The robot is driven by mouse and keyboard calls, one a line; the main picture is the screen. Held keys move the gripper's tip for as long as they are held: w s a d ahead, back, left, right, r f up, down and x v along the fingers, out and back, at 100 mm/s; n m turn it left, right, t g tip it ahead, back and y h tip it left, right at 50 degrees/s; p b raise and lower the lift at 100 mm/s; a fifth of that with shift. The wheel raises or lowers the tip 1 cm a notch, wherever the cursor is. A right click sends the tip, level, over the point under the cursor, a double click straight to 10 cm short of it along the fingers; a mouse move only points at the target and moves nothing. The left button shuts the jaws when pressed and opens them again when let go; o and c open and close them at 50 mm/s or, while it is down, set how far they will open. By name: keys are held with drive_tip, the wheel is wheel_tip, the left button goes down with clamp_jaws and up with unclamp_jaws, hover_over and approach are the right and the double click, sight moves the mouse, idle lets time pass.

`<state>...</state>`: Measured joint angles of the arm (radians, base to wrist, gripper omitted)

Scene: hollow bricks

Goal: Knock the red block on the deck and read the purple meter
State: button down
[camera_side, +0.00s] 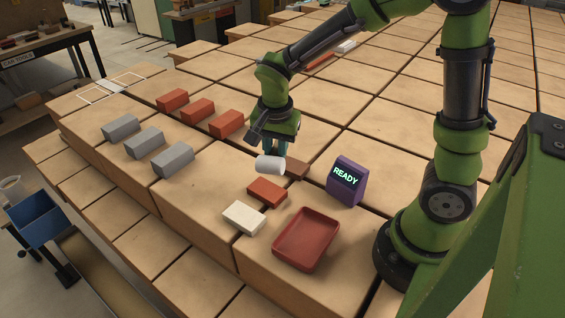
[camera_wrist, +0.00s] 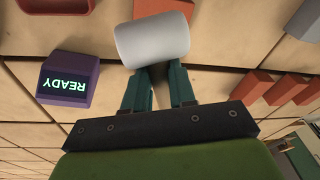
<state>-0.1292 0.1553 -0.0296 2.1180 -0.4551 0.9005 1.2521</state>
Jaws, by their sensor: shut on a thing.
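My gripper (camera_side: 274,150) is shut on a white cylinder (camera_side: 269,165), held crosswise at the fingertips. The cylinder also shows large in the wrist view (camera_wrist: 153,40). A red block (camera_side: 267,191) lies just below and in front of the cylinder in the side view, with a gap visible between them. The purple meter (camera_side: 346,181) stands to the right and its screen says READY. It also shows in the wrist view (camera_wrist: 68,80), with READY upside down.
A white block (camera_side: 244,217) and an empty red tray (camera_side: 306,240) lie near the front. Three red blocks (camera_side: 198,110) and three grey blocks (camera_side: 144,143) stand in rows to the left. A blue bin (camera_side: 38,216) stands off the tiled surface at the far left.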

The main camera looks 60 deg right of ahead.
drive_tip(key=shift+w+a+f+n+t+y, duration=0.1)
drive_tip(key=shift+w+f+n+t+y, duration=0.3)
drive_tip(key=shift+f+n, duration=0.85)
drive_tip(key=shift+w+a+f+n+t+y, duration=0.1)
drive_tip(key=shift+w+f+n+t, duration=0.65)
drive_tip(key=shift+n, duration=0.95)
drive_tip(key=shift+w+f+n+t+y, duration=0.3)
drive_tip(key=shift+w+f+n, duration=0.4)
drive_tip(key=shift+f+n, duration=0.55)
drive_tip(key=shift+f, duration=0.4)
wheel_tip(320, 180, up, 7)
